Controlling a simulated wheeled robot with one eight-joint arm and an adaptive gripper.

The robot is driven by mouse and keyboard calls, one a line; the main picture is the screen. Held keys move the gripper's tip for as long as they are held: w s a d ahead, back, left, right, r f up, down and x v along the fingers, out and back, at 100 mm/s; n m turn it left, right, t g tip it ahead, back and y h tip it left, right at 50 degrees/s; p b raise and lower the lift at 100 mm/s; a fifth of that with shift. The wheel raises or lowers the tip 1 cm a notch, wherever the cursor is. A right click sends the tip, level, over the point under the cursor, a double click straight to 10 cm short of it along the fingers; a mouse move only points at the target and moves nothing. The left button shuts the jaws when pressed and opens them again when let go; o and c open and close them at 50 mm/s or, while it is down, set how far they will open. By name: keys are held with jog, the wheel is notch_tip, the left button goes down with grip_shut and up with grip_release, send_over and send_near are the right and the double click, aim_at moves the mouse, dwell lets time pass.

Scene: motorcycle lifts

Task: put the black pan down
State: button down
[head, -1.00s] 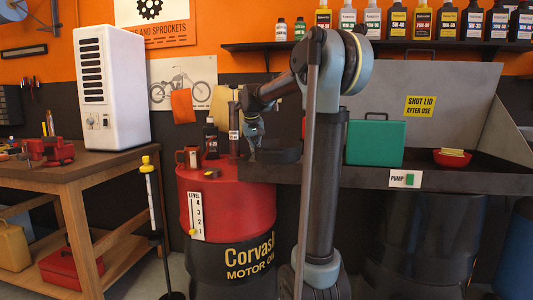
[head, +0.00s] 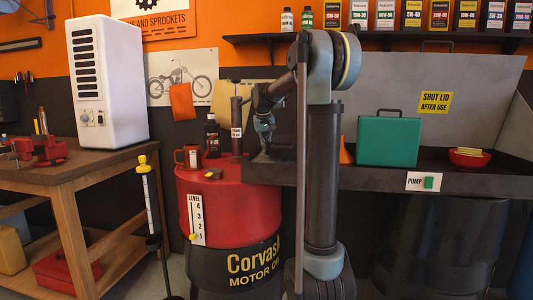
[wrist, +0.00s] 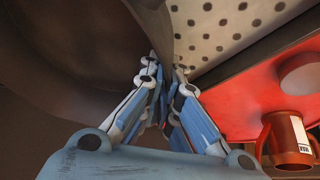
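The black pan (wrist: 65,50) fills the left of the wrist view as a dark, curved wall. In the head view the pan (head: 276,155) is a dark shape at the left end of the dark parts washer, partly hidden by my arm. My gripper (wrist: 165,70) has its two fingers closed in on the pan's edge, one on each side. In the head view my gripper (head: 265,133) is just above the pan's left part. I cannot tell whether the pan touches the surface below it.
The parts washer (head: 384,180) has a perforated plate (wrist: 230,25). A green case (head: 388,141), a red bowl (head: 468,159) and an orange cone (head: 346,152) are on it.

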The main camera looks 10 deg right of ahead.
jog(key=shift+d+f, duration=0.15)
jog(key=shift+f, duration=1.1)
jog(key=c, duration=1.8)
grip_release()
jog(key=v, duration=1.2)
jog(key=shift+g, duration=0.3)
jog(key=s+d+f, duration=0.1)
jog(key=s+f, duration=0.1)
jog(key=s, duration=0.2)
jog(key=s+d+f, duration=0.1)
jog(key=s+f, duration=0.1)
jog(key=s, duration=0.2)
jog(key=s+d+f, duration=0.1)
jog(key=s+f, duration=0.1)
jog(key=s, duration=0.2)
jog(key=s+d+f+m+g+y, duration=0.1)
jog(key=s+d+f, duration=0.2)
jog(key=s+f, duration=2.5)
jog(key=s, duration=0.3)
jog(key=shift+g, duration=0.3)
